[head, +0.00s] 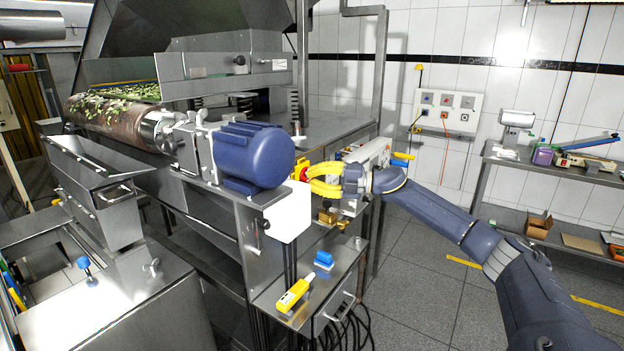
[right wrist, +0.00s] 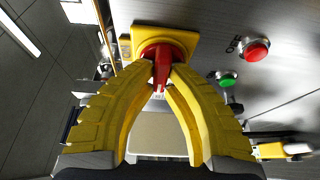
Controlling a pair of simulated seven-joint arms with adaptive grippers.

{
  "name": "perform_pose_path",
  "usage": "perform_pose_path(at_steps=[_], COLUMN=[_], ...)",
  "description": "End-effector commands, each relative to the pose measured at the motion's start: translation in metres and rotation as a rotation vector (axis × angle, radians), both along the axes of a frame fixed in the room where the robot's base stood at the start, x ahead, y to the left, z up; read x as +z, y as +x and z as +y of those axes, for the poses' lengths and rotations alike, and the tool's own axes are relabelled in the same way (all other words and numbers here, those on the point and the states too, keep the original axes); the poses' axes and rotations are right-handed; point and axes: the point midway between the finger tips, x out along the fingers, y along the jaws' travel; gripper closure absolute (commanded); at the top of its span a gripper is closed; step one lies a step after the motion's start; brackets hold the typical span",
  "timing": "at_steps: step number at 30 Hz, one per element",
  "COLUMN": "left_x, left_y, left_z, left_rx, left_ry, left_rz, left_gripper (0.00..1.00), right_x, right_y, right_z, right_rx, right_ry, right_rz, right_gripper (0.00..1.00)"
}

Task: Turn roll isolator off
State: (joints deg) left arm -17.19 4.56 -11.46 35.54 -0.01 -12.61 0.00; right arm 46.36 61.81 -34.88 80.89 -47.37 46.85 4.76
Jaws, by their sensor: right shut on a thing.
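The roll isolator is a red rotary handle on a yellow square plate (right wrist: 182,40), on a grey metal panel in the right wrist view. My right gripper (right wrist: 162,72) has its yellow fingers closed around the red handle (right wrist: 161,76). In the head view my right gripper (head: 312,178) reaches from the right to the panel beside the blue motor. A bit of red shows at its fingertips there, and the fingers hide most of the isolator. My left gripper is not in view.
A red button (right wrist: 256,50) and a green button (right wrist: 227,79) sit close by on the panel. The blue motor (head: 252,155) and a white box (head: 289,212) stand left of my gripper. A yellow handheld device (head: 293,296) lies on the lower metal shelf. The floor at right is open.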

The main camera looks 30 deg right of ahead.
Motion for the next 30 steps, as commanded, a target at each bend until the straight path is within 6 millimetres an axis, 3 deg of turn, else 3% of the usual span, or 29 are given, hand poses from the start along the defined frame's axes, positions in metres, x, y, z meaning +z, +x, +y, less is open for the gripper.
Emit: perform_pose_path(at_steps=[13,14,19,30], left_x=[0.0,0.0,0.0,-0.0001], left_y=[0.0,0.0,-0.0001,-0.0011], left_z=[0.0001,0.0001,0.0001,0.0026], left_rx=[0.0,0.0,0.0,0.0], left_ry=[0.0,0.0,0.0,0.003], left_rz=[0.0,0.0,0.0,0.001], left_gripper=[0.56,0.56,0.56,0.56], right_x=[0.0004,0.0004,0.0003,-0.0006], right_y=[0.0001,0.0001,0.0001,-0.0043], right_z=[0.0005,0.0004,0.0004,-0.0049], right_rx=[0.0,0.0,0.0,-0.001], right_ry=[-0.007,-0.007,-0.006,-0.007], right_rz=[-0.004,-0.004,-0.004,-0.002], right_gripper=[1.0,0.83,0.64,0.64])
